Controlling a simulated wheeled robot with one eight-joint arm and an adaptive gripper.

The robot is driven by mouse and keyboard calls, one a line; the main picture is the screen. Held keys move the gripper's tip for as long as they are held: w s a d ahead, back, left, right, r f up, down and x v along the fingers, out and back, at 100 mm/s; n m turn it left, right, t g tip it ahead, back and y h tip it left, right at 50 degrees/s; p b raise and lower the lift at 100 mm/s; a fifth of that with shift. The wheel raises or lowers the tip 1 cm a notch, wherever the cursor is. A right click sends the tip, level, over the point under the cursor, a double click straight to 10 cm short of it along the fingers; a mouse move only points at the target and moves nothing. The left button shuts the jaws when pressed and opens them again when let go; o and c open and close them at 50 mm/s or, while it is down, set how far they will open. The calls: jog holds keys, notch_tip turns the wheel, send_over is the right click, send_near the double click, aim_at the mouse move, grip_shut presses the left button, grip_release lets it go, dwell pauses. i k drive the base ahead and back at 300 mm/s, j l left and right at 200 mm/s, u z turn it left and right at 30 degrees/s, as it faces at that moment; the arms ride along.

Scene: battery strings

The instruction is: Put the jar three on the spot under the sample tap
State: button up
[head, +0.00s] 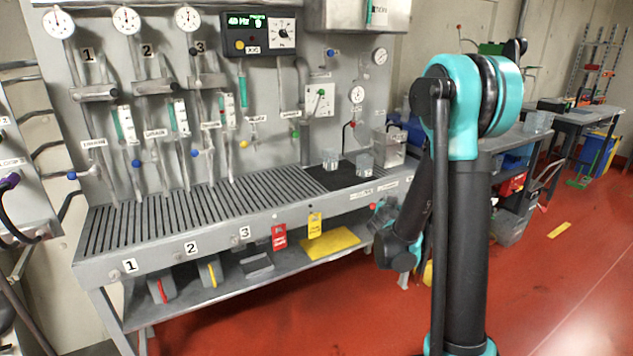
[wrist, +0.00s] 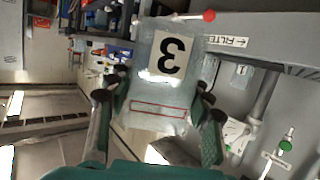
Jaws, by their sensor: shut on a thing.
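Jar three (wrist: 148,105), a pale translucent jar with a black 3 on a white label and a red-outlined box, is between the fingers of my gripper (wrist: 158,112) in the wrist view. The gripper is shut on it, and the 3 appears upside down there. In the head view my arm covers most of the gripper, and I cannot make out jar three. A tap with a red knob (wrist: 208,15) shows beyond the jar in the wrist view. I cannot tell for sure which tap is the sample tap, or see its spot.
Two clear jars (head: 330,158) (head: 365,161) stand on a black mat (head: 318,178) at the bench's right end. The slatted bench top (head: 190,212) is clear to the left. Red and yellow tags (head: 315,226) hang from the bench front. Red floor lies open at right.

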aim_at(294, 179)
jog(key=i+j+z, duration=0.1)
jog(key=j+z, duration=0.2)
jog(key=z, duration=0.15)
jog(key=j+z, duration=0.55)
jog(key=j, duration=0.6)
jog(key=j+z, duration=0.1)
jog(key=j, duration=0.65)
jog(key=k+j+z, duration=0.15)
jog(key=j, duration=0.6)
